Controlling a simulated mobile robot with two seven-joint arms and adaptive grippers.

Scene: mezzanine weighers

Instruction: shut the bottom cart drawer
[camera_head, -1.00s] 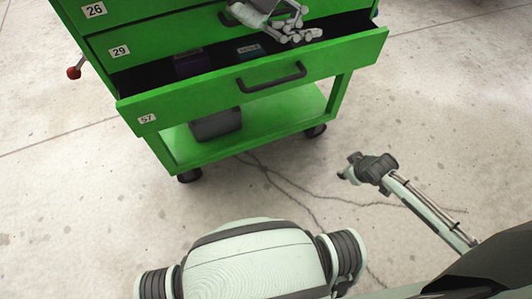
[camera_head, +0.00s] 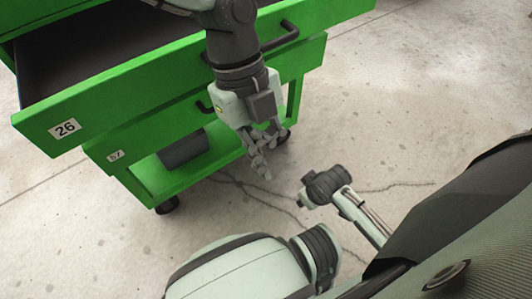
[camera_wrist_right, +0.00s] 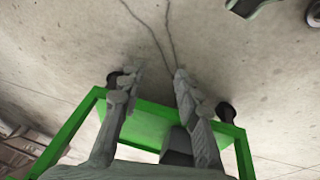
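Drawer 26 juts out over the lower drawer, and its handle (camera_head: 285,35) is right of my arm. A dark bin (camera_head: 182,150) stands on the lower shelf, also in the right wrist view (camera_wrist_right: 178,145). Cracked concrete floor (camera_head: 430,130) is clear at right.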

